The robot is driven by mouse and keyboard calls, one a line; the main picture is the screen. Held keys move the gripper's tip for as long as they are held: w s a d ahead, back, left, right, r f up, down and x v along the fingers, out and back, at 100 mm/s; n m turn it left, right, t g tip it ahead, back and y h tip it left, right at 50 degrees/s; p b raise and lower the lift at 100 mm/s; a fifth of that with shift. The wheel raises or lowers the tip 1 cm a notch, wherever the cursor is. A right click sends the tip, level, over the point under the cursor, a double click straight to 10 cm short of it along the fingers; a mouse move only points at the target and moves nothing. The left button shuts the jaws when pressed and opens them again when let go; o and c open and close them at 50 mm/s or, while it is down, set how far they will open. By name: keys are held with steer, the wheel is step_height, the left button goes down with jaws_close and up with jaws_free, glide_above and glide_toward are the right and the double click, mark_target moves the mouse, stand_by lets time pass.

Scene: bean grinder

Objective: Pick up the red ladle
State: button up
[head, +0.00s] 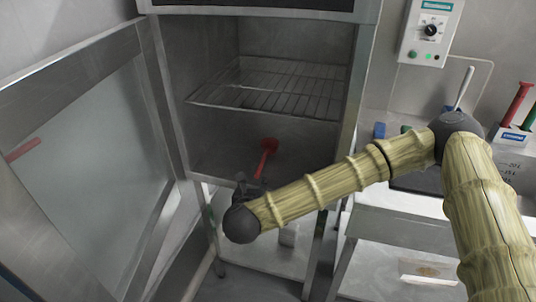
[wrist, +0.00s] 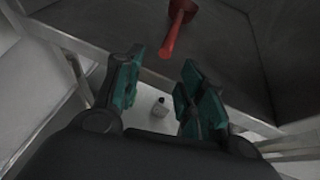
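The red ladle (head: 265,158) lies on the floor of the open steel cabinet (head: 215,150), below the wire rack. Its handle points out toward the cabinet's front edge and my gripper. In the wrist view the ladle (wrist: 175,33) shows at the top, with its handle end beyond the fingertips. My gripper (head: 250,190) is at the cabinet's front edge in the head view, partly hidden by my arm. In the wrist view my gripper (wrist: 162,62) is open, its green-padded fingers apart with nothing between them.
The wire rack (head: 270,85) spans the cabinet above the ladle. The glass door (head: 85,150) stands open on the left. A small pale item (wrist: 160,107) stands on the lower shelf. A counter with red- and green-handled tools (head: 518,105) is at the right.

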mark_target(262, 163)
steer(key=w+r+m, duration=0.1)
steer(key=w+d+m, duration=0.1)
steer(key=w+r+m+h, duration=0.1)
steer(key=shift+d+r, duration=0.35)
steer(key=x, duration=0.4)
steer(key=shift+w+a+r, duration=0.1)
steer(key=shift+w, duration=0.1)
steer(key=shift+p+x, duration=0.75)
steer(key=shift+x, duration=2.35)
steer(key=shift+a, duration=0.2)
jaws_close()
